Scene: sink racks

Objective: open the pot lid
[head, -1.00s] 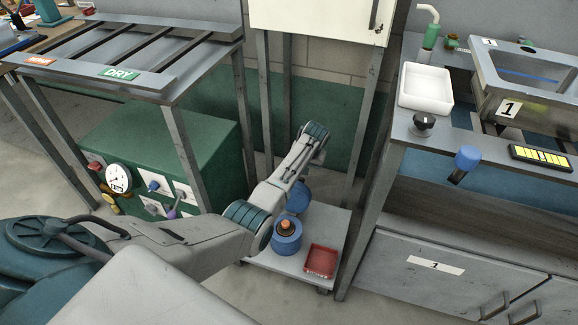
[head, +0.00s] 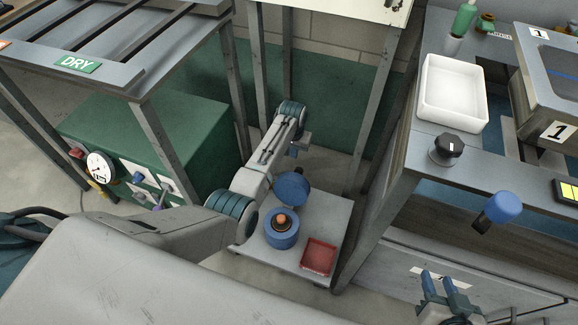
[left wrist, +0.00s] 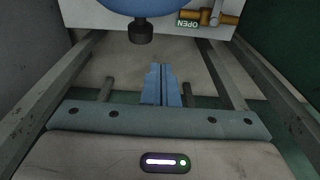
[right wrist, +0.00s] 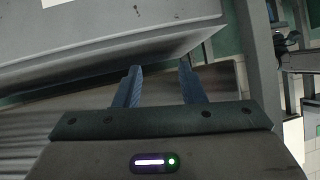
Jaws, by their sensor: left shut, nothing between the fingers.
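The blue pot (head: 281,238) stands on a low cart. It is uncovered, with an orange-topped dark thing inside. Its blue lid (head: 292,188) stands tilted up at the pot's back edge; I cannot tell whether it is hinged there. In the left wrist view the lid (left wrist: 140,5) is at the top, its dark knob (left wrist: 140,33) towards the gripper. My left gripper (head: 292,153) is shut and empty, just behind the lid and apart from it; its fingers show in the left wrist view (left wrist: 161,68). My right gripper (head: 442,277) is open and empty, far right of the cart.
A red tray (head: 319,256) sits on the cart (head: 333,215) beside the pot. Rack legs (head: 377,100) stand behind, a green box (head: 150,125) at left. The counter at right holds a white basin (head: 453,90). A brass valve (left wrist: 213,18) marked OPEN shows in the left wrist view.

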